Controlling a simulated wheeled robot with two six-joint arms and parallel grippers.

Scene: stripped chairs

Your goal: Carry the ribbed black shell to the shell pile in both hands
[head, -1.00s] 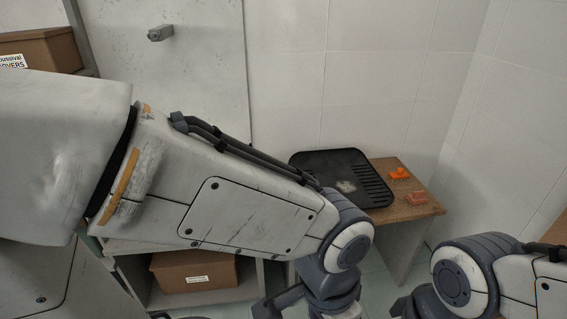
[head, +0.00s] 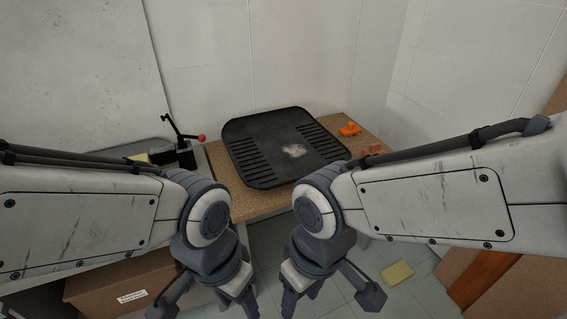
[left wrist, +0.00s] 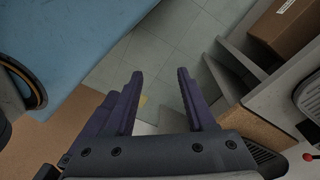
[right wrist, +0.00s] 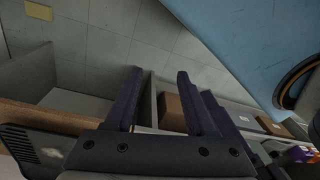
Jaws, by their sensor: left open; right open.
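The ribbed black shell (head: 262,138) lies flat on a cork-topped table (head: 228,178) against the wall in the head view. It has slots along two sides and a pale patch near its middle. A corner of it shows at the lower left of the right wrist view (right wrist: 18,140). My left gripper (head: 205,306) and my right gripper (head: 328,300) hang in front of the table, apart from the shell. Both are open and empty; the parted fingers show in the left wrist view (left wrist: 158,82) and the right wrist view (right wrist: 160,80). No shell pile can be made out.
Orange pieces (head: 350,129) lie right of the shell on the table. A clamp with a red knob (head: 202,138) stands left of it. A cardboard box (head: 122,292) sits low at left. A yellow block (head: 397,273) lies on the floor.

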